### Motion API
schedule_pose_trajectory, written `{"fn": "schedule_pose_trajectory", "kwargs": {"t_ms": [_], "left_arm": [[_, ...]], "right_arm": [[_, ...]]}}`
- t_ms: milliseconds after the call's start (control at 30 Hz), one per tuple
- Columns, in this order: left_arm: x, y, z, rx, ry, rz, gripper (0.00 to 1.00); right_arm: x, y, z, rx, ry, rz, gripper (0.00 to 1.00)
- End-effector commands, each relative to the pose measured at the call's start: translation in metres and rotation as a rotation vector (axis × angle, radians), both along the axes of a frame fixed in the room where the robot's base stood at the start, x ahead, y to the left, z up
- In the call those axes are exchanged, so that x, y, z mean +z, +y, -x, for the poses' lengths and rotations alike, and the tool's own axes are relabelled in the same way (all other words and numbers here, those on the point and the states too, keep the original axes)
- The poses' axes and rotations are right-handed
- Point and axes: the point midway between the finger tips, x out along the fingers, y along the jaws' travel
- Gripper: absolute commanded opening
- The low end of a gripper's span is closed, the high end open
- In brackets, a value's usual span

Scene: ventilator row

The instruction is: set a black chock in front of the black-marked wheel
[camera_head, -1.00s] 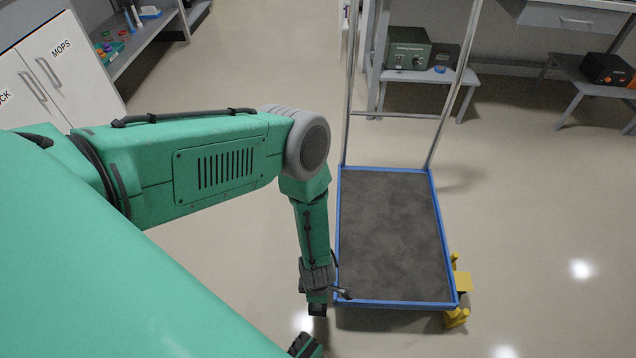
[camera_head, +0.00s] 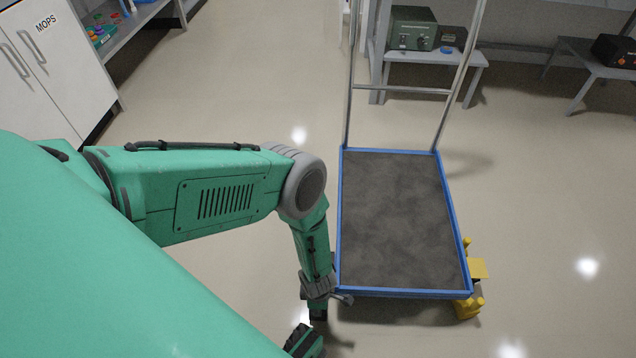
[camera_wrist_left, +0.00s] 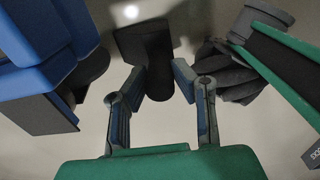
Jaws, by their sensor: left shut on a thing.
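My left gripper (camera_head: 318,306) reaches down beside the near left corner of a cart (camera_head: 400,220) with a blue rim and dark deck. In the left wrist view its fingers (camera_wrist_left: 160,80) are shut on a black chock (camera_wrist_left: 150,42), a flat piece with a rounded grip, held just above or at the floor; the exact height cannot be told. A dark rounded part (camera_wrist_left: 92,70), perhaps the black-marked wheel, shows beside the blue cart frame at left, apart from the chock. The head view hides that wheel under the deck.
A yellow chock-like piece (camera_head: 470,305) stands at the cart's near right corner. The cart's metal handle (camera_head: 400,89) rises at its far end. A bench with a green device (camera_head: 413,30) stands behind, white cabinets (camera_head: 45,75) at left. Floor right of the cart is clear.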

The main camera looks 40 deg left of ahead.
Motion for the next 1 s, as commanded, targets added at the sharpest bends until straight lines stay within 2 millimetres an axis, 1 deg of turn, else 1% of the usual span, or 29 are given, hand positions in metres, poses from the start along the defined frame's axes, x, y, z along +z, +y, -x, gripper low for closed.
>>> {"fn": "schedule_pose_trajectory", "kwargs": {"t_ms": [33, 267, 367, 400, 433, 467, 800, 867, 1000], "left_arm": [[-0.008, 0.000, -0.001, 0.000, -0.001, 0.000, 0.00], [-0.006, 0.000, -0.001, 0.000, -0.001, 0.000, 0.00], [-0.008, 0.000, -0.001, -0.001, -0.001, 0.000, 0.00], [-0.008, 0.000, 0.000, 0.000, -0.001, -0.001, 0.29], [-0.008, 0.000, 0.000, 0.000, 0.000, 0.000, 0.39], [-0.008, 0.000, 0.000, 0.000, 0.000, 0.000, 0.43], [-0.005, 0.000, 0.000, 0.000, 0.000, 0.000, 0.43], [-0.001, 0.000, 0.000, -0.001, -0.001, -0.001, 0.43], [0.018, 0.000, 0.000, -0.001, 0.000, 0.000, 0.43]], "right_arm": [[-0.008, 0.000, 0.000, 0.000, 0.000, 0.000, 0.00], [-0.005, 0.000, 0.000, 0.000, 0.000, 0.000, 0.00], [-0.007, 0.000, 0.000, 0.000, 0.000, 0.000, 0.00], [-0.007, 0.000, 0.000, 0.000, -0.001, 0.000, 0.00], [-0.006, 0.000, 0.000, 0.000, 0.000, 0.000, 0.00], [-0.006, 0.000, 0.000, 0.000, 0.000, 0.000, 0.00], [-0.004, 0.000, 0.000, 0.000, 0.000, 0.000, 0.00], [-0.001, 0.000, 0.000, 0.000, 0.000, 0.000, 0.00], [0.016, 0.000, 0.000, 0.000, 0.000, 0.000, 0.00]]}}
